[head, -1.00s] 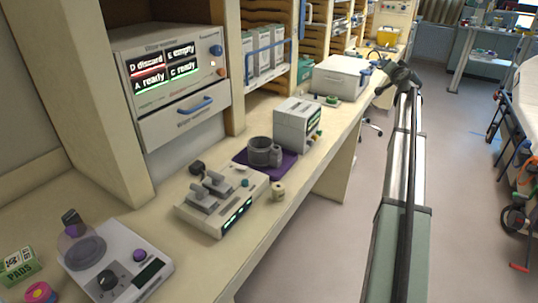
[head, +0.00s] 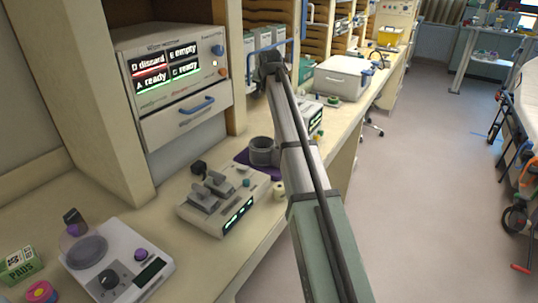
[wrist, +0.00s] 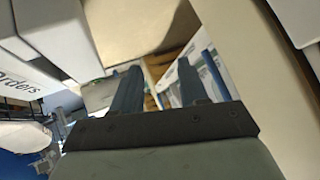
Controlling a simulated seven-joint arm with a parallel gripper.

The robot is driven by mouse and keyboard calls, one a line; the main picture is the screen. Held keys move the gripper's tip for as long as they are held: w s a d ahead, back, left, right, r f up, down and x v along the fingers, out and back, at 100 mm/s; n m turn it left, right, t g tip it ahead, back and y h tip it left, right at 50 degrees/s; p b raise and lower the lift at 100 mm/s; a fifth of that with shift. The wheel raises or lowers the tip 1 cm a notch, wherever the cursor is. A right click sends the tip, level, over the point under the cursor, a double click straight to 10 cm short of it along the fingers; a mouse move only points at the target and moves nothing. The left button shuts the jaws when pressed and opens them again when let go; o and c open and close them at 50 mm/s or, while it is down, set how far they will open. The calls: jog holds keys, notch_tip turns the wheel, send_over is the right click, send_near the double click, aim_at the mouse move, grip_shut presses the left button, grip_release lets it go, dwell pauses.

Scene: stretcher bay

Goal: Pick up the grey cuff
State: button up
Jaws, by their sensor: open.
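The grey cuff (head: 262,151) is a round grey ring-like thing on a purple mat (head: 243,157) on the counter. My arm now covers its right side and part of the mat. My gripper (head: 270,58) is up and beyond the cuff, near the blue-handled shelf, well apart from the cuff. In the wrist view my gripper (wrist: 158,82) shows two dark, parallel fingers apart with nothing between them. The cuff is not seen in the wrist view.
A device with grey levers (head: 222,200) stands in front of the mat, with a small beige roll (head: 279,190) beside it. A white scale (head: 117,262) is at front left. A drawer unit with a screen (head: 175,75) stands behind. A white box (head: 343,77) is farther along the counter.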

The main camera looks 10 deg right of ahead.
jog(key=s+a+f+m+g, duration=0.1)
jog(key=s+f+m+g, duration=0.1)
jog(key=s, duration=0.4)
jog(key=s+a+f+m+g, duration=0.1)
jog(key=s+f+m+g, duration=0.1)
jog(key=s+m+g, duration=0.2)
jog(key=s+a+f+m+g+y, duration=0.1)
jog(key=s+f+m+g, duration=0.1)
jog(key=s+m, duration=0.4)
jog(key=shift+s+a+f+g, duration=0.2)
jog(key=shift+s+g, duration=0.15)
jog(key=shift+s, duration=0.15)
jog(key=shift+s+a+f+g, duration=0.1)
jog(key=shift+s+a+g, duration=0.1)
jog(key=shift+s+g, duration=0.2)
send_over(267, 166)
notch_tip(267, 166, down, 8)
jog(key=shift+f, duration=0.1)
jog(key=shift+w+d+f, duration=0.1)
jog(key=shift+w+f, duration=0.05)
jog(key=shift+f, duration=1.25)
jog(key=shift+w+f, duration=0.1)
jog(key=shift+f, duration=1.3)
grip_shut()
